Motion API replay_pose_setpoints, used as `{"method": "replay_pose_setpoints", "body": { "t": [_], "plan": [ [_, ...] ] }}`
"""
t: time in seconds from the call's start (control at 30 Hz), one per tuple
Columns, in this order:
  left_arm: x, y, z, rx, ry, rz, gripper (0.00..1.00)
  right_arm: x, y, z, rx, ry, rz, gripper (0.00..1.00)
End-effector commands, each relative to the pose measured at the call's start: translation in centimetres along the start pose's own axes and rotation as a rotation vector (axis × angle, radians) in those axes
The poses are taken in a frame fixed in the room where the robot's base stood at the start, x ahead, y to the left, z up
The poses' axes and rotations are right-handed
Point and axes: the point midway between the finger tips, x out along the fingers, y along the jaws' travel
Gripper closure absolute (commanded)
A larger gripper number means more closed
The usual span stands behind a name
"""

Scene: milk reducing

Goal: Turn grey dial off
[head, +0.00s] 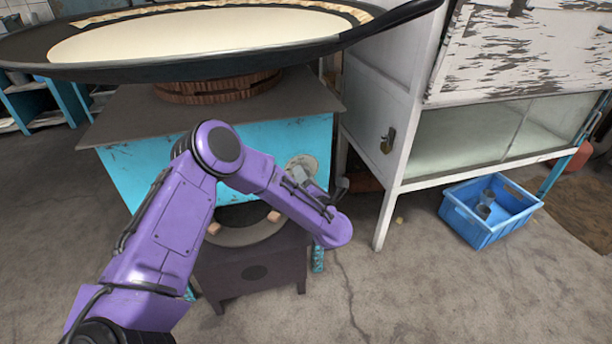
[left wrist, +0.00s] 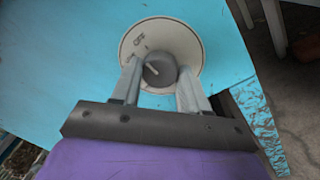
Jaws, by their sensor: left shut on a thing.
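The grey dial (left wrist: 160,71) sits on a round pale plate (left wrist: 185,40) marked "OFF", on the blue stove front. A light pointer line on the dial slants to the upper left in the left wrist view; I cannot tell its exact setting. My left gripper (left wrist: 160,82) has one finger on each side of the dial and is shut on it. In the head view, the plate (head: 303,162) shows behind my left gripper (head: 306,178), and the dial itself is mostly hidden. My right gripper is not in view.
A large black pan (head: 370,30) with pale liquid stands above the stove (head: 130,165). A dark burner stand (head: 250,275) is below. A white cabinet (head: 385,100) and a blue crate (head: 480,236) are to the right. The floor in front is clear.

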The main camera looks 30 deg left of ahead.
Motion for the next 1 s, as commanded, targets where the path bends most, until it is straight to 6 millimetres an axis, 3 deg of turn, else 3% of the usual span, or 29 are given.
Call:
{"method": "replay_pose_setpoints", "body": {
  "t": [0.63,0.67,0.7,1.0],
  "plan": [
    [-0.06,-0.08,-0.26,0.055,0.001,-0.001,0.86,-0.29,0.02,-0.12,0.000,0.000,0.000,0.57],
    [-0.06,-0.08,-0.26,0.055,0.001,-0.001,0.46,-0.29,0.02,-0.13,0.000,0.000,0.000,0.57],
    [-0.06,-0.09,-0.25,0.055,0.001,-0.001,0.33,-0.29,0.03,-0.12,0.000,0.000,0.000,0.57],
    [-0.16,-0.09,-0.02,0.052,-0.003,-0.001,0.30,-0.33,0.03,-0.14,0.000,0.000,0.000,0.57]
  ]
}}
